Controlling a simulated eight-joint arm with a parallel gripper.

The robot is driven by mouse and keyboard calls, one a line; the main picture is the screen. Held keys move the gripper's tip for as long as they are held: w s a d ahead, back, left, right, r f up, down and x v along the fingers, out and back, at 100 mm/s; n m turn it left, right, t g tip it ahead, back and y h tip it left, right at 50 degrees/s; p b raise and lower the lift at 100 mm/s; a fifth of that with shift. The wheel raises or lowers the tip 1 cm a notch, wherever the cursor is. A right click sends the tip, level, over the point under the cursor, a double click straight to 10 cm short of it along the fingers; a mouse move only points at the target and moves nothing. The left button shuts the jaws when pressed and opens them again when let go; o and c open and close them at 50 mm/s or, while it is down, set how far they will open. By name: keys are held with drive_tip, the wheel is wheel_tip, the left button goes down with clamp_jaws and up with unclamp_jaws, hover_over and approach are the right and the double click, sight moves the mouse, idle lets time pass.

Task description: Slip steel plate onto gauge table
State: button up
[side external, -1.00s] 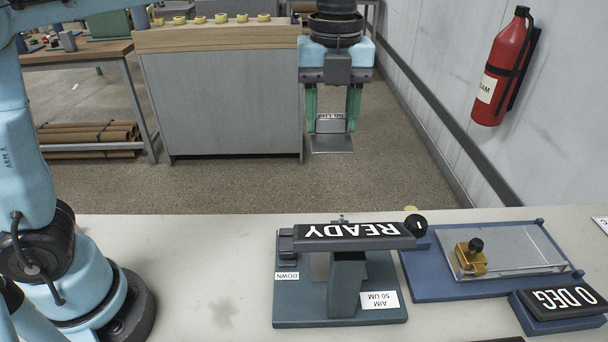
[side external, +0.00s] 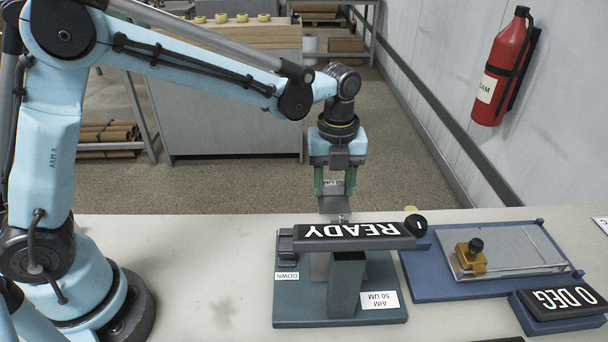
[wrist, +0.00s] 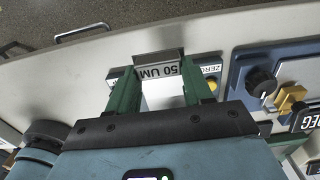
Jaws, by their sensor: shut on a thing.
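My gripper (side external: 334,182) is shut on a small steel plate (side external: 333,204) with a label reading 50 UM. The plate hangs from the green fingers just behind the gauge (side external: 347,270), which has a READY display on top. In the wrist view the plate (wrist: 158,70) sits between the fingertips of my gripper (wrist: 160,90). The gauge's table under the head is mostly hidden by the display and post. Labels on the gauge base read DOWN and AIM 50 UM. I cannot tell whether the plate touches the gauge.
To the right is a blue board (side external: 430,278) with a glass-like panel and a brass block (side external: 470,259). A 0 DEG display (side external: 563,300) stands at the front right. The bench left of the gauge is clear. A fire extinguisher (side external: 503,68) hangs on the wall.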

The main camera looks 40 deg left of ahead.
sight(335, 212)
drive_tip(key=shift+f, duration=2.2)
drive_tip(key=shift+s+d+r, duration=0.1)
drive_tip(key=shift+s+d, duration=1.45)
drive_tip(key=shift+d, duration=0.05)
drive_tip(key=shift+s+d, duration=1.55)
drive_tip(key=shift+f, duration=0.35)
drive_tip(key=o, duration=1.2)
drive_tip(key=shift+s, duration=0.1)
drive_tip(key=r, duration=0.8)
drive_tip(key=w+a+r, duration=0.1)
drive_tip(key=r, duration=0.3)
drive_tip(key=shift+r, duration=0.15)
